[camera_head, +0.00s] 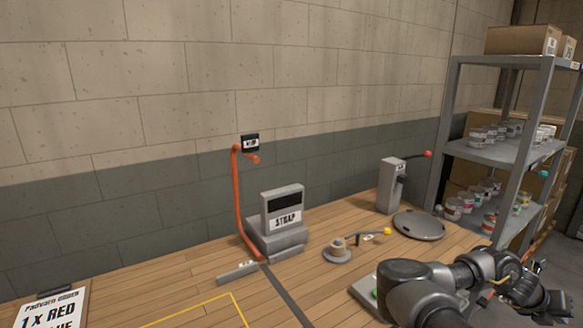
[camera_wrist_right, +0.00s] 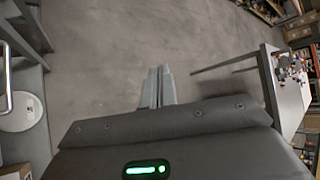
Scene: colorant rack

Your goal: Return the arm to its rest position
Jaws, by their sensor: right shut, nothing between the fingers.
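My right arm (camera_head: 425,290) reaches in from the bottom right of the head view, bent over the right end of the wooden worktop and pointing toward the shelf. Its gripper end is at the right edge, small and partly hidden by my own arm links. In the right wrist view my right gripper (camera_wrist_right: 159,72) has its two fingers together, with nothing between them. The fingers point out over bare grey floor (camera_wrist_right: 165,35). My left gripper does not show.
A metal shelf (camera_head: 490,152) with several small cans stands at the right. On the worktop (camera_head: 190,260) are a grey scale-like device (camera_head: 283,215), an orange-handled stand (camera_head: 240,195), a grey lever machine (camera_head: 390,185) and a round plate (camera_head: 418,225). A paper sign (camera_head: 50,310) lies at lower left.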

